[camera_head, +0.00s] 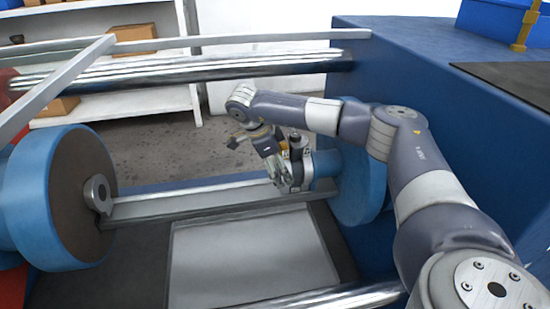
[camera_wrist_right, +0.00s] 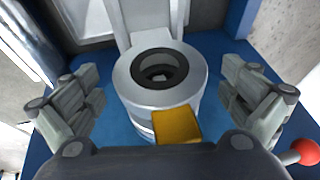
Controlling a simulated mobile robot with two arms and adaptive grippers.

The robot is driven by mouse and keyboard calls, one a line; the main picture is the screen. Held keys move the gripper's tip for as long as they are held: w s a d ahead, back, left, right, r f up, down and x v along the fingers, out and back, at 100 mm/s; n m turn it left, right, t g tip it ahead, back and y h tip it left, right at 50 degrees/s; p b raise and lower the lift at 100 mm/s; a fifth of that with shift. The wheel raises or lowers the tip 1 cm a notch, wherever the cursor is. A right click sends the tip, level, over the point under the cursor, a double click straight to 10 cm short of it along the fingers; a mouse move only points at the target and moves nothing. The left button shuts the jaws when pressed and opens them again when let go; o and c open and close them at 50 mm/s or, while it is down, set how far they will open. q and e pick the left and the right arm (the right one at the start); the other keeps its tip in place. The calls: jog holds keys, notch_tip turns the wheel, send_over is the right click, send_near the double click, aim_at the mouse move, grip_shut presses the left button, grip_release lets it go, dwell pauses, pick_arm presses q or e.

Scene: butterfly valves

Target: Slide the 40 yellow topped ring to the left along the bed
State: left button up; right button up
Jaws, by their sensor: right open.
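The grey ring-shaped piece (camera_wrist_right: 190,86) with a dark bore lies between my open right fingers in the right wrist view. A yellow block (camera_wrist_right: 177,125) shows at its near edge; I cannot read any number. In the head view a small grey and black piece (camera_head: 298,158) stands at the right end of the bed (camera_head: 190,199), beside the right blue disc. My right gripper (camera_head: 268,150) is at this piece and partly hides it. In the wrist view the right gripper (camera_wrist_right: 165,100) has its fingers spread on both sides of the ring, apparently not touching it. My left gripper is not in view.
A large blue disc (camera_head: 45,190) with a grey hub stands at the left end of the bed, another (camera_head: 360,175) at the right. Metal bars (camera_head: 200,68) cross above and behind. The bed's middle is clear. A red ball knob (camera_wrist_right: 305,151) sits near the right finger.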

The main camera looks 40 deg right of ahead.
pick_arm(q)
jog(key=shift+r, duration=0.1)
pick_arm(e)
jog(key=shift+d+f, duration=0.1)
jog(key=shift+f, duration=0.15)
jog(key=c, duration=1.5)
jog(key=shift+o, duration=0.2)
jog(key=shift+a, duration=0.25)
jog(key=shift+w+a, duration=0.3)
jog(key=shift+a, duration=0.2)
jog(key=shift+w+a+p, duration=0.25)
jog(key=shift+a, duration=0.25)
jog(key=shift+w+a+p, duration=0.2)
jog(key=shift+w+a, duration=0.05)
jog(key=shift+a, duration=0.2)
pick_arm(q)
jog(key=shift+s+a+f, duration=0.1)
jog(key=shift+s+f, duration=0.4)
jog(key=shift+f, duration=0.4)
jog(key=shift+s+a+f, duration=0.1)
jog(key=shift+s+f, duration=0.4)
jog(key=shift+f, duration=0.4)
pick_arm(e)
jog(key=shift+w+a, duration=0.35)
jog(key=shift+a, duration=0.25)
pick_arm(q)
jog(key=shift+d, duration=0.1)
